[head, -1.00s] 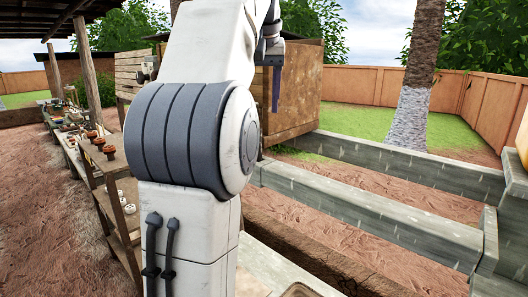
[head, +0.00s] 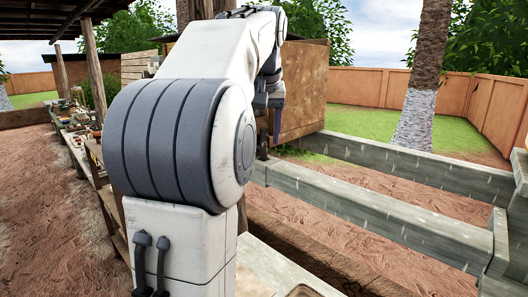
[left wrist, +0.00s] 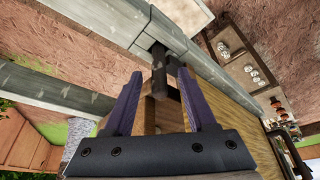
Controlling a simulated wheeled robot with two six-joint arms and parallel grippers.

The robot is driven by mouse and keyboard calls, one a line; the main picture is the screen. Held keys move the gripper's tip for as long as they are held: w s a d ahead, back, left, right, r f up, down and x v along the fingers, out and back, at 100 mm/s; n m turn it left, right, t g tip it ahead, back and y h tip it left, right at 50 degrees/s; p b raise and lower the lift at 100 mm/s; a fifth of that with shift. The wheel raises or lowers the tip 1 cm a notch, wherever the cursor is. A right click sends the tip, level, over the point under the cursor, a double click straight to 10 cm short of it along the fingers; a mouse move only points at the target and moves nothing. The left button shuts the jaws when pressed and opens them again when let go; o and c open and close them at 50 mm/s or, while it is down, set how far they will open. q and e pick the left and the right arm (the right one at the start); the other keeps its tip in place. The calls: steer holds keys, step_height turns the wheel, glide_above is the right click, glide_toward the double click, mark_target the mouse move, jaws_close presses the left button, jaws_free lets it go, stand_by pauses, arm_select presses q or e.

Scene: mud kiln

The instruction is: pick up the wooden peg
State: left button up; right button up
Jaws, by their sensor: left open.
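My left gripper (head: 276,124) hangs low beside a wooden box-like structure in the head view, with a purple finger showing. In the left wrist view my left gripper (left wrist: 160,78) has its two purple fingers spread wide. A dark upright piece (left wrist: 160,72) and a brown wooden block (left wrist: 156,112) show between and beyond the fingers. I cannot tell whether either is the wooden peg, or whether the fingers touch them. No thing is clearly a peg in the head view, where my arm covers much of the middle. My right gripper is not in view.
Grey concrete beams (head: 375,205) border reddish earth beds at the right. A wooden bench (head: 78,140) with small items runs along the left. The wooden box structure (head: 302,90) stands close behind my left gripper. The left wrist view shows a plank surface (left wrist: 235,135).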

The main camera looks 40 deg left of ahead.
arm_select(q)
jaws_close()
steer(key=shift+r, duration=0.1)
